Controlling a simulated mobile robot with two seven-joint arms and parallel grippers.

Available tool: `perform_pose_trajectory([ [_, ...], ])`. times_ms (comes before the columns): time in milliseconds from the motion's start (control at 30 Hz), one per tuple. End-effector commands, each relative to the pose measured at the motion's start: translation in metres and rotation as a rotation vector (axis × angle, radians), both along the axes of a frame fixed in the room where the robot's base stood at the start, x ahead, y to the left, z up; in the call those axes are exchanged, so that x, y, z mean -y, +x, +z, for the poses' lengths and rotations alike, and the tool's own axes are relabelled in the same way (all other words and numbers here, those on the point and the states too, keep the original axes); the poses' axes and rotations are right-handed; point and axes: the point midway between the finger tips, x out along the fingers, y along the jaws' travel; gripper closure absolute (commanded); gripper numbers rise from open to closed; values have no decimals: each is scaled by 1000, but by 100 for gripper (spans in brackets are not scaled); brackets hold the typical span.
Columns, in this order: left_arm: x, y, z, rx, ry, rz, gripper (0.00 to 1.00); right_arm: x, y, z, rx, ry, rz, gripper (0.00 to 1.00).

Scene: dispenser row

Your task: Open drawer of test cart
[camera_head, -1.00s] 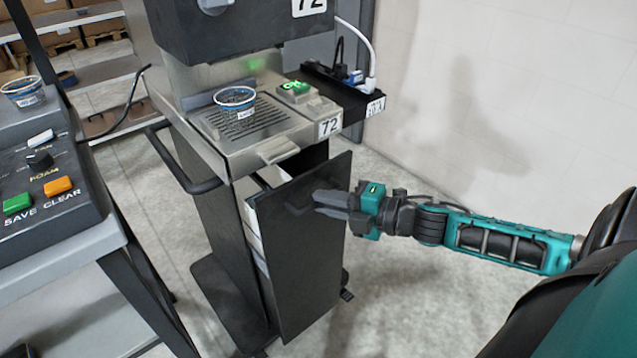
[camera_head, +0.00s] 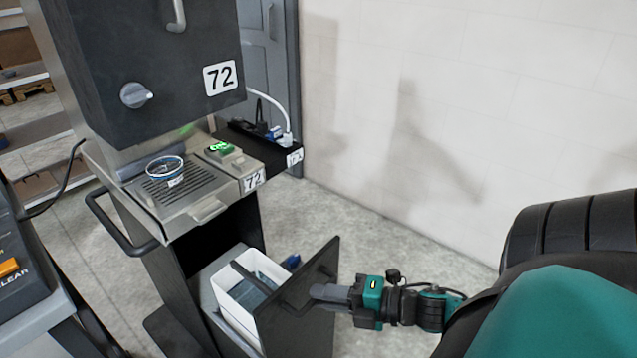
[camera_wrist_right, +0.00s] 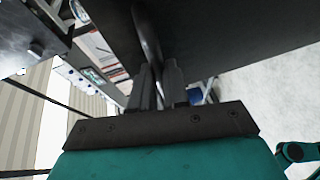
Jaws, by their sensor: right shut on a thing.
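The test cart (camera_head: 222,240) is a dark cabinet below the dispenser marked 72. Its drawer is pulled well out, with a dark front panel (camera_head: 322,262) and a white bin (camera_head: 236,292) inside. My right gripper (camera_head: 318,292) is shut on the drawer's dark handle (camera_head: 290,300) at the front panel. In the right wrist view the fingers (camera_wrist_right: 157,90) close around the curved handle bar (camera_wrist_right: 146,35). My left gripper is in neither view.
A small clear cup with a blue rim (camera_head: 165,168) stands on the drip grate above the drawer. A control panel (camera_head: 15,265) is at the left edge. Bare floor (camera_head: 400,250) lies to the right, before a pale wall.

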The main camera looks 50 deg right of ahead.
Motion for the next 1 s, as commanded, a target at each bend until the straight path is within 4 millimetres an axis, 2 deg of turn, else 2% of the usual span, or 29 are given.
perform_pose_trajectory([
  [367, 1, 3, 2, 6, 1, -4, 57, 0, -1, 0, 0, -1, 1, 100],
  [400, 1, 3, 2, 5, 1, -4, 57, 0, -1, 0, 0, -1, 0, 83],
  [633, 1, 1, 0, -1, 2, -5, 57, 0, -1, 0, 0, 0, 0, 61],
  [867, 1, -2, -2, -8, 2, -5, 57, 0, -2, 0, 0, 0, 0, 61],
  [1000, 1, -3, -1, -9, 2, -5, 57, 4, -9, 1, -2, 0, -1, 61],
])
